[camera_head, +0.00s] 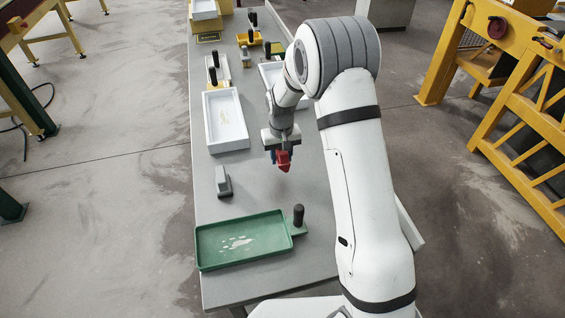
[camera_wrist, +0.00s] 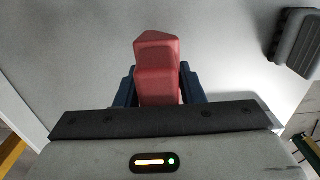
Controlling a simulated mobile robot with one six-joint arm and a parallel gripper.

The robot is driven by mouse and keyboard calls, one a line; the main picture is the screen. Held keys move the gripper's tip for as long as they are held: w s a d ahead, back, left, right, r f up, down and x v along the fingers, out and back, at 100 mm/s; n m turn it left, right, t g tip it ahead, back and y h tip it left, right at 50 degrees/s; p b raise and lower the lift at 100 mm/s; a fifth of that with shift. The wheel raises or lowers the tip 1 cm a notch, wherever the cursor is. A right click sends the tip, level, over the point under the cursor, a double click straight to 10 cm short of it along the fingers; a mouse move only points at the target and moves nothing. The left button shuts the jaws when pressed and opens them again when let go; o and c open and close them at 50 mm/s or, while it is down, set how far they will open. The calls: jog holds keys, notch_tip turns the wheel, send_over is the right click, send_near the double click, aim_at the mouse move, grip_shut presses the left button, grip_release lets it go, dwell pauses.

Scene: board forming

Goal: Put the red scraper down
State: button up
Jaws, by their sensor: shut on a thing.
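The red scraper (camera_head: 283,160) is in my gripper (camera_head: 277,156), over the grey table (camera_head: 253,180). In the wrist view the red scraper (camera_wrist: 158,65) sits between the two dark blue fingers of my gripper (camera_wrist: 157,85), which are shut on it. Bare table surface (camera_wrist: 85,50) shows around it. I cannot tell exactly how far the scraper is above the table. Part of the gripper is hidden by the wrist in the head view.
A grey scraper-like block (camera_head: 223,181) stands left of my gripper. Several tools and trays crowd the far end.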

aim_at(283, 165)
jog(key=shift+w+d+f, duration=0.1)
jog(key=shift+d+f, duration=0.1)
jog(key=shift+f, duration=0.55)
notch_tip(283, 165, down, 3)
jog(key=shift+p, duration=0.6)
jog(key=shift+f, duration=0.3)
jog(key=shift+r, duration=0.1)
jog(key=o, duration=1)
jog(key=shift+f, duration=0.2)
jog(key=shift+o, duration=0.2)
